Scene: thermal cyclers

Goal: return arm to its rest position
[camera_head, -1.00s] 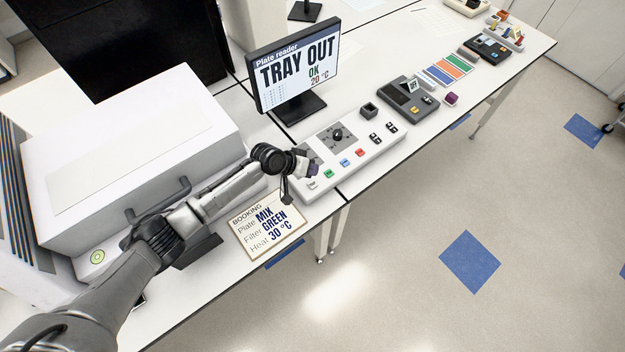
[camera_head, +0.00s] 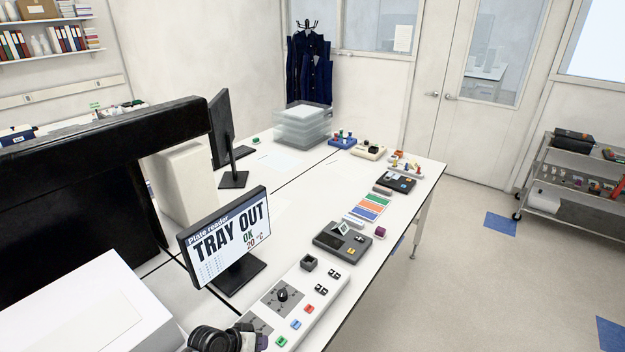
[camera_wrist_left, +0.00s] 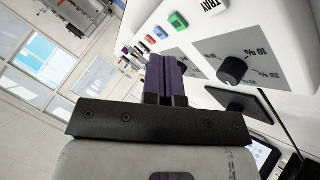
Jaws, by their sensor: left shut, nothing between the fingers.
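My left gripper (camera_head: 258,341) shows at the bottom edge of the head view, with most of the arm cut off below the frame. In the left wrist view its purple fingers (camera_wrist_left: 165,78) are together with nothing between them. They are beside the white control panel (camera_head: 318,318), close to its dials and coloured buttons; I cannot tell whether they touch it. The panel also shows in the left wrist view (camera_wrist_left: 205,45), with a black dial (camera_wrist_left: 232,71) and a green button (camera_wrist_left: 178,21). My right gripper is in neither view.
A monitor (camera_head: 226,236) reading "TRAY OUT, OK, 20 °C" stands behind the panel. A white machine (camera_head: 85,310) is at lower left. A dark grey device (camera_head: 342,243) and colour-striped card (camera_head: 368,207) lie farther along the bench. Open floor (camera_head: 470,290) is to the right.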

